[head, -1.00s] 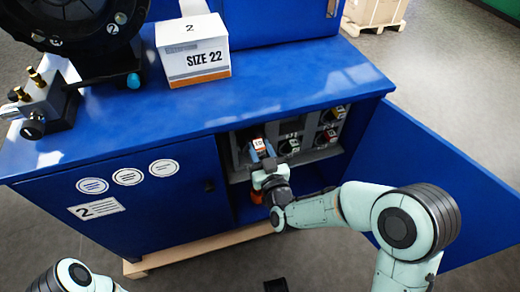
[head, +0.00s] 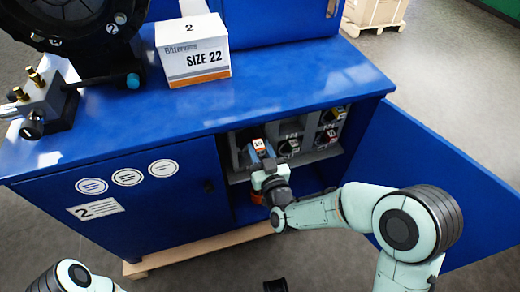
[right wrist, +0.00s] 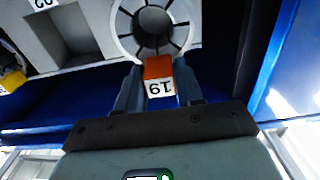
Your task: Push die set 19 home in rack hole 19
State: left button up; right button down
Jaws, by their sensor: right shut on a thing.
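Die set 19 (right wrist: 152,25) is a dark segmented ring with a pale rim at the top of the right wrist view. Its orange tag (right wrist: 158,70) carries an upside-down 19. My right gripper (right wrist: 157,88) is shut on this tag, one finger on each side. In the head view the gripper (head: 263,158) reaches into the open cabinet at the left part of the grey rack (head: 237,157), and the small numbered tag (head: 259,144) shows between its fingers. The die set is at the rack face; how deep it sits in its hole is hidden.
Other die sets (head: 290,147) sit in the rack to the right. The wrist view shows an empty square opening (right wrist: 68,32) beside die set 19. The open blue door (head: 430,170) stands right of my arm. A SIZE 22 box (head: 193,50) stands on the cabinet top.

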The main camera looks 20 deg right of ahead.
aim_at(253, 135)
pick_arm(q)
jog(key=shift+f, duration=0.15)
pick_arm(e)
jog(key=shift+r, duration=0.35)
pick_arm(q)
jog(key=shift+w+f+b, duration=0.2)
jog(key=shift+f+b, duration=0.45)
jog(key=shift+b, duration=0.4)
pick_arm(e)
jog(key=shift+w+a, duration=0.15)
jog(key=shift+w, duration=2.95)
